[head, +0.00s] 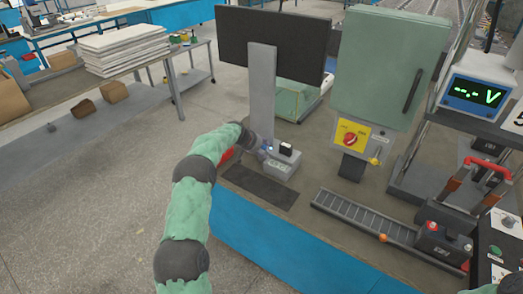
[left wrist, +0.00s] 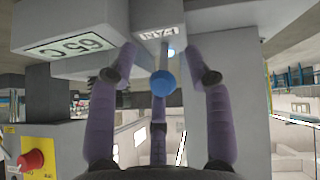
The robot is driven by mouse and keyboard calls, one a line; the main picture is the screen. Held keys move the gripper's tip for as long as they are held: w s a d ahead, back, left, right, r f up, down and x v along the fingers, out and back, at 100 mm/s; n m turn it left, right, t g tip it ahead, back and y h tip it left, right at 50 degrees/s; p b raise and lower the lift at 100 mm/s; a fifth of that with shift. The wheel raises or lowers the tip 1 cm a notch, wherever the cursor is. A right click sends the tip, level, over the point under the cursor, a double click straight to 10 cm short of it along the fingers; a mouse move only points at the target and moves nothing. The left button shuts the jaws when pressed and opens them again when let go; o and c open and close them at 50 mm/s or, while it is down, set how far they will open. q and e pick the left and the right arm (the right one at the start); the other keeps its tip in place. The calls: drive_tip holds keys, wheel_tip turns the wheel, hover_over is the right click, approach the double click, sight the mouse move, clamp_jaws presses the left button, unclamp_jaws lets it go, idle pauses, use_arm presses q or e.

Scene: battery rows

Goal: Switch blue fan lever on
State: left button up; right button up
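The blue fan lever (left wrist: 162,83) shows in the left wrist view as a blue ball on a short pale stalk, below a label that looks like FAN, upside down. My left gripper (left wrist: 163,68) has its purple fingers spread on both sides of the ball, with clear gaps; I see no contact. A small light glows beside the stalk. In the head view my left gripper (head: 262,149) is at the left side of the grey box (head: 281,172) at the foot of the monitor post, and the lever is mostly hidden there.
A yellow plate with a red rotary knob (head: 350,139) sits under the green cabinet (head: 385,65). A dark mat (head: 262,188) lies in front of the grey box. A slotted rail (head: 365,215) and a red-handled device (head: 487,170) are to the right.

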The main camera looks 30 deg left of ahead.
use_arm(q)
drive_tip(key=v, duration=1.2)
idle(0.4)
